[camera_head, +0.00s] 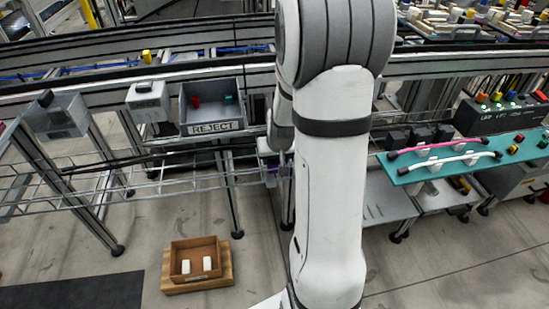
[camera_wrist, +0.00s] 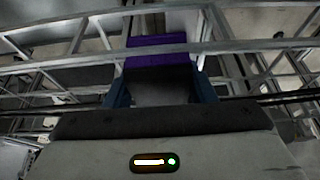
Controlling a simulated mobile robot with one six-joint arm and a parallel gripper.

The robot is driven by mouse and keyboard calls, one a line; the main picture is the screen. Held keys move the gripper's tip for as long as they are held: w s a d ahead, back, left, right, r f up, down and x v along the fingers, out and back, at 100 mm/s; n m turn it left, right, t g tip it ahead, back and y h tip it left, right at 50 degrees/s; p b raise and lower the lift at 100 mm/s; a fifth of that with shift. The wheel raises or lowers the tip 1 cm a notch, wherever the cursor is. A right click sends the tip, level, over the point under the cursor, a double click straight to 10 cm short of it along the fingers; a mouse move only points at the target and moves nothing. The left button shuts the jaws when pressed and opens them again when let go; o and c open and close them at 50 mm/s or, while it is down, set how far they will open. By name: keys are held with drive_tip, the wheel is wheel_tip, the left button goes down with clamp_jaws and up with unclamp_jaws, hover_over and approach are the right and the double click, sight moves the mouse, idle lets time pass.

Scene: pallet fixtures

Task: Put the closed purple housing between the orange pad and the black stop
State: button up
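In the wrist view, the purple housing (camera_wrist: 158,52) sits between the two dark blue fingers of my gripper (camera_wrist: 160,85). The fingers lie close along its left and right sides, and it appears to be gripped. A paler face shows above its dark purple face; no open lid is apparent. In the head view my arm hides the gripper and most of the housing; only a small purplish patch shows at the arm's left edge. I cannot make out the orange pad or the black stop in either view.
A grey REJECT bin (camera_head: 211,108) with red and teal pieces stands left of my arm. A teal board (camera_head: 440,158) with pink and white bars is at right. Metal rails and wire trays surround the gripper.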

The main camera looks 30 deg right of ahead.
drive_tip(key=o, duration=0.4)
drive_tip(key=shift+r, duration=0.15)
